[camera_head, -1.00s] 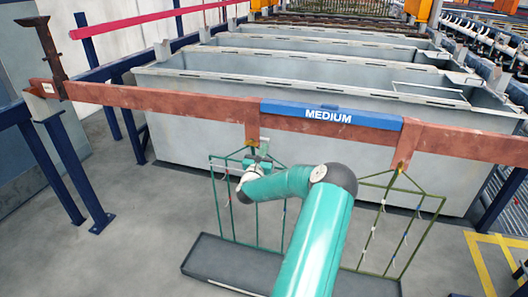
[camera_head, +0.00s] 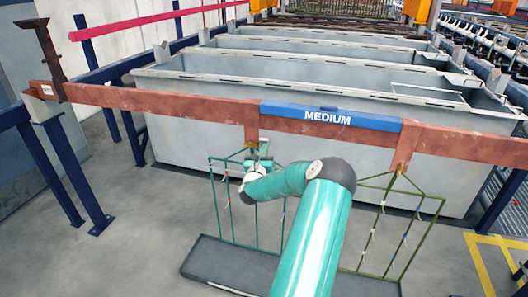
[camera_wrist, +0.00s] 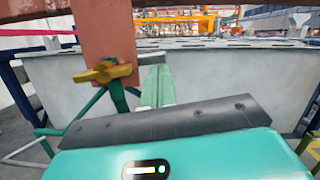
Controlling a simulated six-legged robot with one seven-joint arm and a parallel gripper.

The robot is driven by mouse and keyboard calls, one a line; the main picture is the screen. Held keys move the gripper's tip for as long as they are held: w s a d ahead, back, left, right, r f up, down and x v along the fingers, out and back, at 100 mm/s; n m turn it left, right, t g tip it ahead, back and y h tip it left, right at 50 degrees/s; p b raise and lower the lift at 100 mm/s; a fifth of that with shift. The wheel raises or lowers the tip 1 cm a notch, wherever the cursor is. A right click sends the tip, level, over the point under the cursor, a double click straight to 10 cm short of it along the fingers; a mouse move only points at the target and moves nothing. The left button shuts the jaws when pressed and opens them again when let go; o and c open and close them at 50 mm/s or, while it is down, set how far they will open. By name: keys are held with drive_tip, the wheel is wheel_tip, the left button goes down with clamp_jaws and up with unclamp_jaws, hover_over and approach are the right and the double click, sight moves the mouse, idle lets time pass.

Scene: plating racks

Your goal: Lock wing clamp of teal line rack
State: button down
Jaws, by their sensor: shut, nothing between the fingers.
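The teal line rack (camera_head: 214,205) hangs on the left from a rust-red hanger (camera_head: 251,128) below the crossbar. Its brass wing clamp (camera_wrist: 103,72) lies roughly level across the lower end of the hanger in the wrist view, with its right wing tipped slightly up. A teal hook (camera_wrist: 118,97) passes at and below the clamp. My gripper (camera_wrist: 158,72) is shut and empty. Its fingers are just right of the clamp in the picture and look apart from it; the depth gap is unclear. In the head view my gripper (camera_head: 264,149) is beside the hanger's lower end, and the clamp is too small to read.
A blue MEDIUM sign (camera_head: 330,114) sits on the rust-red crossbar (camera_head: 170,99). An olive-green rack (camera_head: 440,210) hangs at right. A dark tray (camera_head: 225,262) lies below the racks. Grey tanks (camera_head: 200,125) stand close behind. Floor at left is open.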

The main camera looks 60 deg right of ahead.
sight(264, 141)
wheel_tip(264, 141, up, 2)
drive_tip(key=n+t, duration=0.1)
drive_tip(key=n, duration=0.4)
drive_tip(key=shift+s+y, duration=0.1)
drive_tip(key=shift+y, duration=0.3)
drive_tip(key=shift+w+r+n+t+y, duration=0.1)
drive_tip(key=shift+r+n+t+y, duration=0.2)
drive_tip(key=shift+n, duration=0.55)
drive_tip(key=shift+w+r+n+t+y, duration=0.15)
drive_tip(key=shift+r+n, duration=0.3)
drive_tip(key=shift+n, duration=0.45)
drive_tip(key=shift+r+n+t+y, duration=0.15)
drive_tip(key=shift+r+n+t, duration=0.15)
drive_tip(key=shift+n, duration=0.55)
drive_tip(key=shift+f, duration=0.1)
